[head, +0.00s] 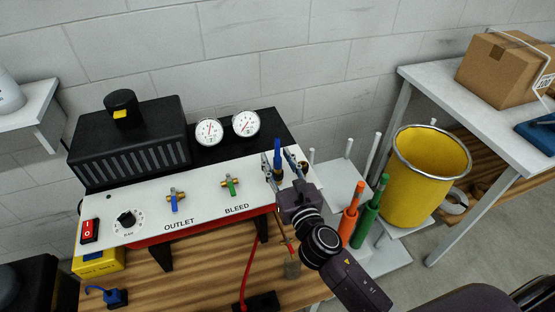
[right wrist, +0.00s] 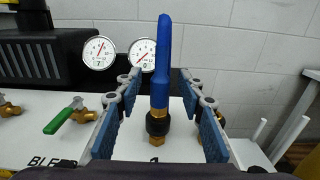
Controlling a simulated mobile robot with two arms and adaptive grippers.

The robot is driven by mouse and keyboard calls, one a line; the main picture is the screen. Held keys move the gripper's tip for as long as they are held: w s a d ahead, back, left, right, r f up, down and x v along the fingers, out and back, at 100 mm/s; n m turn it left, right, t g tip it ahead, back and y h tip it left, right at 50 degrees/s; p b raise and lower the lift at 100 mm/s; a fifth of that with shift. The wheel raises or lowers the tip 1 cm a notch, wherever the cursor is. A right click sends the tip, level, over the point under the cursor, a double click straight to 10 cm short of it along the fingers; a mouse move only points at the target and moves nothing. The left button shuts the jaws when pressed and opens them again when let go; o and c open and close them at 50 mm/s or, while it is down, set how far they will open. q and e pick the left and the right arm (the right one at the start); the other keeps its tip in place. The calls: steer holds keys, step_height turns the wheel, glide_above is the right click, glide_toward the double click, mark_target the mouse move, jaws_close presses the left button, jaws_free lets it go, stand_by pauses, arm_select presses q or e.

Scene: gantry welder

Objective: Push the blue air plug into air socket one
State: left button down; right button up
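The blue air plug (right wrist: 161,70) stands upright on the white panel of the machine, in line with a black and brass fitting (right wrist: 157,128) at its lower end. This fitting is at air socket one, with a partly hidden "1" below it. The plug also shows in the head view (head: 277,152). My right gripper (head: 280,164) is open, with one blue-padded finger on each side of the plug and visible gaps to both. I cannot tell how deep the plug sits. My left gripper is not in view.
A green bleed valve (head: 230,186) and a blue outlet valve (head: 174,200) sit left on the panel. Two gauges stand behind.

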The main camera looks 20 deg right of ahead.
steer(key=s, duration=1.2)
steer(key=shift+d, duration=0.25)
steer(key=s+d+f+m+g, duration=0.1)
steer(key=s+f+m+g, duration=0.4)
steer(key=f, duration=0.8)
steer(key=s+f+m+g, duration=0.15)
steer(key=f+m, duration=0.45)
steer(key=f, duration=0.7)
steer(key=s+d+f+m+g, duration=0.1)
steer(key=s+f+m+g, duration=0.35)
steer(key=f, duration=0.85)
steer(key=s+d+f+m+g, duration=0.1)
steer(key=s+f+m+g, duration=0.1)
steer(key=s+f+m, duration=0.4)
steer(key=s+d+f+m+g, duration=0.1)
steer(key=s+f+m, duration=0.5)
steer(key=s, duration=0.6)
steer(key=s+d+f+m+g, duration=0.2)
steer(key=s+f+m, duration=0.4)
steer(key=s, duration=0.3)
steer(key=shift+s+f+g+h, duration=0.25)
steer(key=shift+s+g+h, duration=0.05)
steer(key=shift+g, duration=0.2)
